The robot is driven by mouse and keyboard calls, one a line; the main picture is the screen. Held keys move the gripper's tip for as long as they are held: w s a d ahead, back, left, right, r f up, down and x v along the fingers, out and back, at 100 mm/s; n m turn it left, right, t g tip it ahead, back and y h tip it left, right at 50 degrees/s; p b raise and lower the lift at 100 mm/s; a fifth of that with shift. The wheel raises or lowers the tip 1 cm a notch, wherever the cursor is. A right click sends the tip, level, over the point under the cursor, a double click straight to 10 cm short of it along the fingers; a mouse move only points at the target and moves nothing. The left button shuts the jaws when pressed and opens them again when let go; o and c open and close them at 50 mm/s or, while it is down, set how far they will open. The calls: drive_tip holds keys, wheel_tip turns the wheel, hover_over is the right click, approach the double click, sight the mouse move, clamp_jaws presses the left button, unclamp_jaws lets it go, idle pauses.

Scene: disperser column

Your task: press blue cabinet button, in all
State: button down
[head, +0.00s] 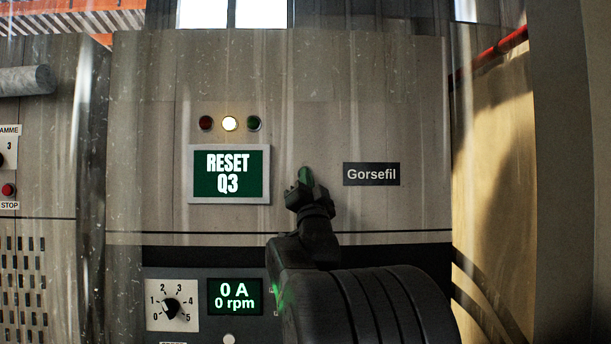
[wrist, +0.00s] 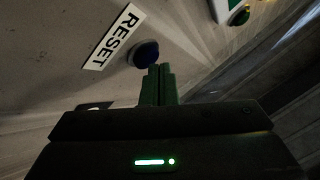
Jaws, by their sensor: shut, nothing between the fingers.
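The blue button (wrist: 143,54) shows in the wrist view as a round cap on the grey cabinet panel, beside a white label reading RESET (wrist: 115,37). My gripper's shut green-tinted fingers (wrist: 161,70) are empty. Their tips appear right at the button's lower right edge; I cannot tell whether they touch it. In the head view my gripper (head: 305,176) is in front of the cabinet face (head: 400,120), left of the Gorsefil plate. The blue button is not visible there.
A screen (head: 229,174) reads RESET Q3. Of three lamps above it, the middle one (head: 229,124) is lit. Below, a dial (head: 171,306) sits beside a display (head: 235,297) showing 0 A, 0 rpm.

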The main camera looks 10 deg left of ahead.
drive_tip(key=shift+w+a, duration=0.1)
drive_tip(key=shift+w, duration=0.3)
idle(0.4)
drive_tip(key=shift+s, duration=0.1)
drive_tip(key=shift+s+d+b, duration=0.2)
drive_tip(key=shift+s+b, duration=0.6)
drive_tip(key=s+b, duration=0.1)
drive_tip(key=s, duration=0.1)
drive_tip(key=s+d+b, duration=0.1)
drive_tip(key=s+b, duration=0.1)
drive_tip(key=shift+s+d, duration=0.2)
drive_tip(key=shift+s, duration=0.2)
idle(0.5)
